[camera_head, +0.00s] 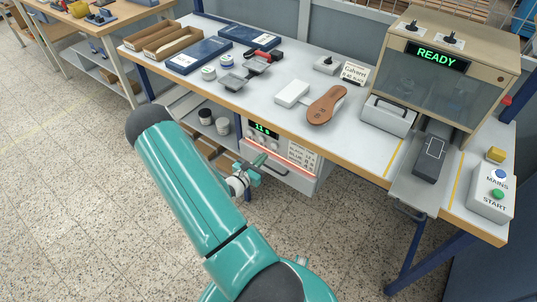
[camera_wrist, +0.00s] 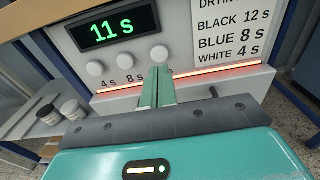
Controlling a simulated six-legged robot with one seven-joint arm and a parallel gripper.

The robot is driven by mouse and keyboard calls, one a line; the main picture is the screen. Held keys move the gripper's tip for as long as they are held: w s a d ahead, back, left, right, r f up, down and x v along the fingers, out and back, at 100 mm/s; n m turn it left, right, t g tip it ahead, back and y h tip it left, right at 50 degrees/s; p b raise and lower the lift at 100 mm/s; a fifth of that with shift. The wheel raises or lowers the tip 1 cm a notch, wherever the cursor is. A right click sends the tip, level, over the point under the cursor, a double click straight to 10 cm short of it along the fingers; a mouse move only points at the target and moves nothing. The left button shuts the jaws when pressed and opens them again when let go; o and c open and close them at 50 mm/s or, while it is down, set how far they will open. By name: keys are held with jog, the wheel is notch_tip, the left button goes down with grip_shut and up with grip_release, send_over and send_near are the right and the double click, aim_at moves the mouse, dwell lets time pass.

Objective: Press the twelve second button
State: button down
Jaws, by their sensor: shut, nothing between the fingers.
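The drying unit (camera_head: 290,172) hangs under the table, with a dark display (camera_wrist: 118,26) reading "11 s" in green. Three round white buttons sit below the display in the wrist view: the left one (camera_wrist: 95,68) over "4 s", the middle one (camera_wrist: 125,60) over "8 s", and the right one (camera_wrist: 160,53), whose label is mostly hidden by my fingers. My gripper (camera_wrist: 158,80) is shut and empty, its fingertips just below the right button. I see no clear contact with it. In the head view my gripper (camera_head: 259,160) is in front of the unit's panel.
A drying chart (camera_wrist: 232,35) lists black 12 s, blue 8 s and white 4 s. A reddish strip (camera_wrist: 215,70) glows along the unit. Above, the table (camera_head: 250,101) holds a brown sole (camera_head: 327,104) and a press (camera_head: 440,75) reading "READY".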

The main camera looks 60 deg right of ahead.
jog(key=w+a, duration=0.1)
jog(key=a, duration=0.6)
jog(key=shift+w+a+r, duration=0.15)
jog(key=shift+w+a, duration=0.05)
jog(key=shift+w, duration=0.05)
jog(key=w+a+r+m+g+y, duration=0.1)
jog(key=a+r+m+g+y, duration=0.15)
jog(key=a+r+m, duration=0.4)
jog(key=w+a+r+m+g+y, duration=0.1)
jog(key=a+r+m+y, duration=0.3)
jog(key=r, duration=0.6)
jog(key=s+a+r+m+t+y, duration=0.1)
jog(key=a+r+m+t+y, duration=0.2)
jog(key=a+r, duration=0.7)
jog(key=s+a+r+m+t+y, duration=0.1)
jog(key=a+r+m+t+y, duration=0.2)
jog(key=a, duration=1.4)
notch_tip(320, 180, up, 7)
jog(key=t+y, duration=0.4)
jog(key=t, duration=0.2)
jog(key=shift+s+a+y, duration=0.2)
jog(key=shift+a+y, duration=0.05)
jog(key=shift+y, duration=0.1)
